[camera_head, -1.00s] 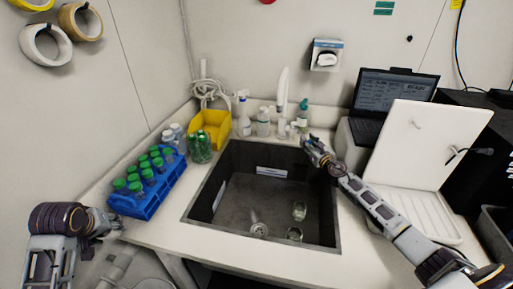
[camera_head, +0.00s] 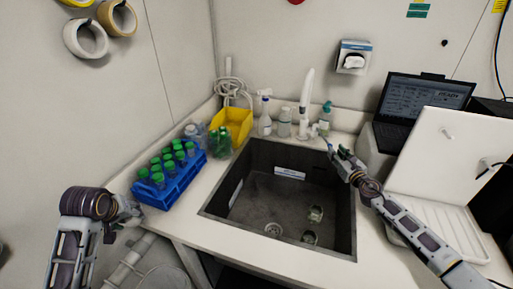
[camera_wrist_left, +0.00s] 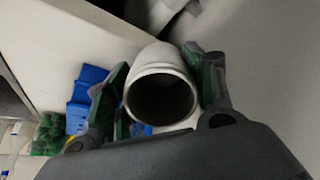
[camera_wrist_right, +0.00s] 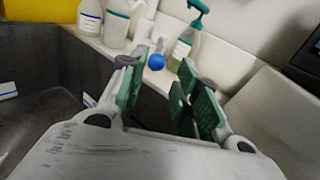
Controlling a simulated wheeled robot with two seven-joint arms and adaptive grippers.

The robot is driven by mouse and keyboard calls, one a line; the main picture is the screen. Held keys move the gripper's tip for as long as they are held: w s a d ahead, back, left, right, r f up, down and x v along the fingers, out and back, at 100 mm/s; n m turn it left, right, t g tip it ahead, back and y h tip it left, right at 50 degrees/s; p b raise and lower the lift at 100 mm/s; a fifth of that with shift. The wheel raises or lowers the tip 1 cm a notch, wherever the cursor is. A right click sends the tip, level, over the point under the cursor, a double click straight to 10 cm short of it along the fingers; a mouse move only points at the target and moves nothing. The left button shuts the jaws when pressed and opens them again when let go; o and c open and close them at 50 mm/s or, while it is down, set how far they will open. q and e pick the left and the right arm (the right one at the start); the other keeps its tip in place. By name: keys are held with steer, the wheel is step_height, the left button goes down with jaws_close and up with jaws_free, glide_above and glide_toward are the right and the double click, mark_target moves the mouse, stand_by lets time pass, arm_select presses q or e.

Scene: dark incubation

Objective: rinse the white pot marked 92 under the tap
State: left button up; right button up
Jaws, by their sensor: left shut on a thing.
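My left gripper (camera_head: 132,212) is shut on a white pot (camera_wrist_left: 162,58), left of the counter's front edge and away from the sink. The left wrist view shows the pot's round, dark mouth between the fingers. No 92 marking can be read. The white tap (camera_head: 306,98) stands behind the sink (camera_head: 250,205). My right gripper (camera_head: 338,152) is over the sink's back right corner, near the tap. In the right wrist view its fingers (camera_wrist_right: 160,92) are apart with nothing between them. A blue ball (camera_wrist_right: 155,62) shows just beyond the fingertips.
A blue rack (camera_head: 165,192) of green-capped bottles stands on the counter left of the sink. A yellow bin (camera_head: 236,122) and spray bottle (camera_head: 265,122) stand behind. A laptop (camera_head: 425,105) and white panel (camera_head: 440,150) are right.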

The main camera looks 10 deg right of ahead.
steer(key=shift+s, duration=1.8)
